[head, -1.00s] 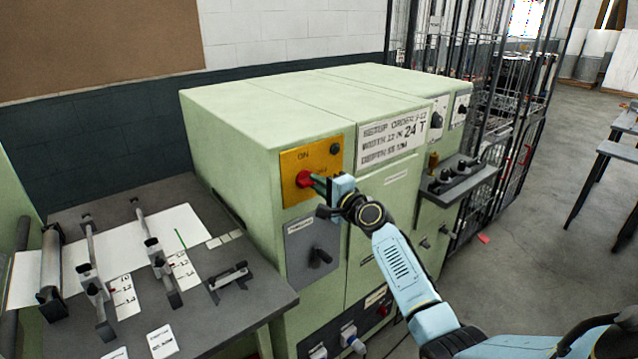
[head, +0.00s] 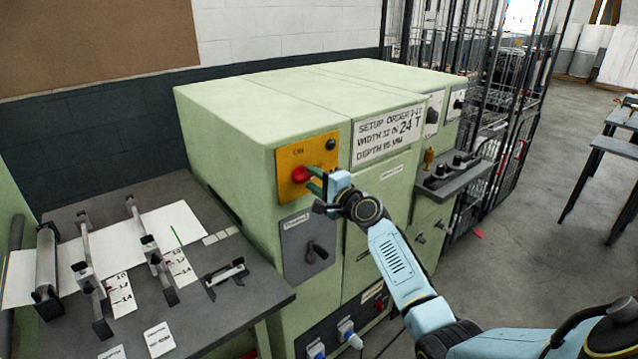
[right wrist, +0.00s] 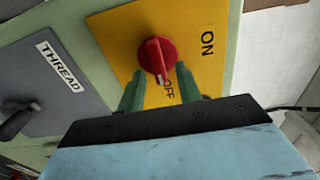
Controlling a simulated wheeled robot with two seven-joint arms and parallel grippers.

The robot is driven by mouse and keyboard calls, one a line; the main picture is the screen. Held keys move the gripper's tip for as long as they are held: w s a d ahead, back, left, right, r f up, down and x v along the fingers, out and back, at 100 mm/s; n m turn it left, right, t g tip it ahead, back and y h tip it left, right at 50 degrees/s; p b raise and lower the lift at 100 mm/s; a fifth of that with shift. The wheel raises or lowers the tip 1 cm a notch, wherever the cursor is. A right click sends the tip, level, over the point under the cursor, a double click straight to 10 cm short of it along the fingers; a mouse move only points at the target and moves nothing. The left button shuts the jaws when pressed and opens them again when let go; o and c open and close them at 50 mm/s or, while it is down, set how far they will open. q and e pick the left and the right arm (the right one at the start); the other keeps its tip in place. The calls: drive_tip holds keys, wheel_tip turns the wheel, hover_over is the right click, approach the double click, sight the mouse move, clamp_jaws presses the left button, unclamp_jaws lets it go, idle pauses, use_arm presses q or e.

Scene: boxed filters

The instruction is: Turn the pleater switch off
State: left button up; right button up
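The pleater switch is a red rotary knob (head: 298,174) on a yellow plate (head: 293,192) on the front of the green machine. In the right wrist view the knob (right wrist: 157,56) has a white mark on its lower end, on the side of the OFF label (right wrist: 167,90); the ON label (right wrist: 207,45) is to the right. My right gripper (head: 316,180) is at the plate, just right of the knob in the head view. Its two green fingers (right wrist: 158,77) are apart, tips at either side of the knob's lower part. Contact cannot be told. My left gripper is out of view.
A lever on a grey THREAD plate (right wrist: 52,75) is beside the yellow plate. A small shelf with dark knobs (head: 455,175) juts out at the right. A grey worktable (head: 225,310) with rails and paper stands at left. Open floor lies at right.

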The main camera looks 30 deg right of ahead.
drive_tip(key=s+d, duration=0.1)
drive_tip(key=s, duration=1.2)
drive_tip(key=shift+s, duration=0.2)
